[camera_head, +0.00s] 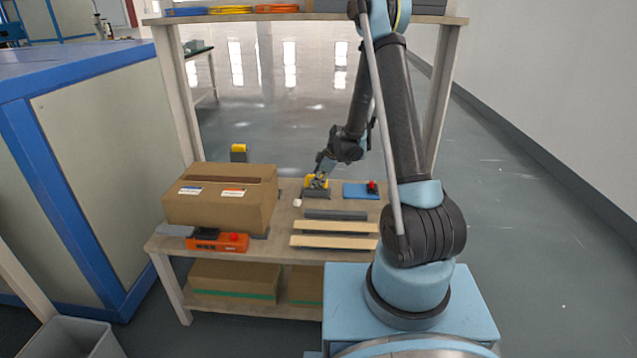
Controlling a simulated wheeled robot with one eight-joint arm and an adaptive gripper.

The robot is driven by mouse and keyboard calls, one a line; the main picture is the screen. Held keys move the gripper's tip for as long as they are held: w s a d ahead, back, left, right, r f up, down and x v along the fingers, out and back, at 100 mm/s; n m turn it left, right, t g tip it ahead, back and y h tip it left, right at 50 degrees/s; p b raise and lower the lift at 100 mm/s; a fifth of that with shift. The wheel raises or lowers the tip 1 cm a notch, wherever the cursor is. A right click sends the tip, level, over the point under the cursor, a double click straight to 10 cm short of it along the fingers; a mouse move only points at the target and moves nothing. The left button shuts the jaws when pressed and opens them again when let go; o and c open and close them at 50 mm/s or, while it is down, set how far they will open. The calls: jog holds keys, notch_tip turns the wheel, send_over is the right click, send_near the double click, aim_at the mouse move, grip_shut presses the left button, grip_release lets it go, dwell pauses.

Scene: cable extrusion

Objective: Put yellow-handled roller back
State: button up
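A yellow item on a dark grey base (316,190) sits on the wooden workbench (283,232), right of the cardboard box. It may be the yellow-handled roller, but it is too small to be sure. My gripper (319,177) is at its top, pointing down. The fingers overlap the yellow part, and I cannot tell whether they are closed on it. Another yellow-topped grey item (239,150) stands behind the cardboard box, its lower part hidden.
A large cardboard box (218,207) fills the bench's left side, with an orange tool (217,242) in front. A blue tray with a red part (362,190) lies right of my gripper. Wooden and grey strips (333,242) lie at the front. A shelf with cable coils (230,9) crosses above.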

jog(key=shift+r, duration=0.55)
jog(key=s+d+r+m, duration=0.1)
jog(key=s+d+r, duration=0.3)
jog(key=r, duration=0.2)
jog(key=s+d+r+m+h, duration=0.1)
jog(key=s+d+r+m, duration=0.1)
jog(key=s+d+r, duration=0.3)
jog(key=s+d+r+m, duration=0.1)
jog(key=s+d+r, duration=0.1)
jog(key=r, duration=0.5)
jog(key=s+d+m+h, duration=0.1)
jog(key=s+d+m, duration=0.3)
jog(key=s, duration=0.6)
jog(key=s+d+m+h, duration=0.1)
jog(key=s+d+m, duration=0.3)
jog(key=s, duration=0.5)
jog(key=s+d+m+h, duration=0.1)
jog(key=s+d+m, duration=0.4)
jog(key=s, duration=0.5)
jog(key=shift+s+f+m+h, duration=0.2)
jog(key=shift+s+m+h, duration=0.1)
jog(key=shift+s+m, duration=0.1)
